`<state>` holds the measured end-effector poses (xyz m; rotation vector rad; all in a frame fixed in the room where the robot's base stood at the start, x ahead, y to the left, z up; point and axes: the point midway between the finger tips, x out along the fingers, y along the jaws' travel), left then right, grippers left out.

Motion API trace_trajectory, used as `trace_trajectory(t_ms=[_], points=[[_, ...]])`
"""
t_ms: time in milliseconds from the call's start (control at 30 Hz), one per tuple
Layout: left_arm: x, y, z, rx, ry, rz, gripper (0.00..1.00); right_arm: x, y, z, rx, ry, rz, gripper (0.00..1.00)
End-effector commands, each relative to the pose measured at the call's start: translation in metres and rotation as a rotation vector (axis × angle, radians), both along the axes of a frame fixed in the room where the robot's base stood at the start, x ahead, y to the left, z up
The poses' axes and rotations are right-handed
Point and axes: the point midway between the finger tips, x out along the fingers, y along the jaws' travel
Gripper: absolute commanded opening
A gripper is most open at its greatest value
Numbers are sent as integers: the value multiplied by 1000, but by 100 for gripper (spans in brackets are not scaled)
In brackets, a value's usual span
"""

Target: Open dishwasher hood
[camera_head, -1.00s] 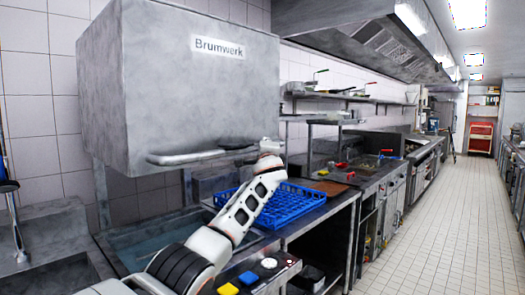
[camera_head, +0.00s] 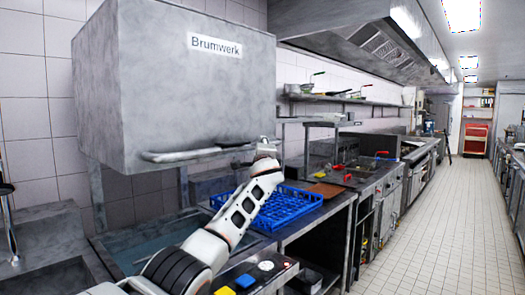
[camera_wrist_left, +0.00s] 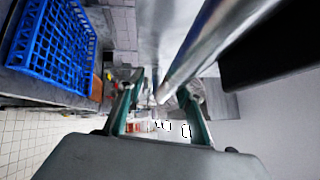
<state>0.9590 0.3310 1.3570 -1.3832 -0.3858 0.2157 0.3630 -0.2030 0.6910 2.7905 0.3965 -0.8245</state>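The dishwasher hood is a large grey metal box (camera_head: 170,90) labelled "Brumwerk". Its lower edge is clear of the basin, with an open gap below. A long bar handle (camera_head: 190,155) runs along its lower front; it also shows in the left wrist view (camera_wrist_left: 215,50). My left gripper (camera_head: 266,148) is at the right end of the handle. In the left wrist view its two teal fingers (camera_wrist_left: 160,108) stand apart, with the bar running between them; I cannot tell whether they touch it. My right gripper is not in view.
A blue dish rack (camera_head: 285,205) sits on the counter below and right of the hood; it also shows in the left wrist view (camera_wrist_left: 52,45). A sink basin (camera_head: 50,280) is at the left. Cooking units line the wall. The tiled aisle (camera_head: 420,220) is clear.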

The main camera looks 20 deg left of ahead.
Motion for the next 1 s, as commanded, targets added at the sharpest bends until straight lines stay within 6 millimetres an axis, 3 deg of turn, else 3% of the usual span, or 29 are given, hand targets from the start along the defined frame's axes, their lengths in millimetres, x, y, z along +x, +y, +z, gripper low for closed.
trace_trajectory(t_ms=[367, 1000], points=[[-16, -8, -6, -2, 1, -2, 34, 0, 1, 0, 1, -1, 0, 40], [-90, -36, -15, -2, -1, -1, 34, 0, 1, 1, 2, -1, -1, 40]])
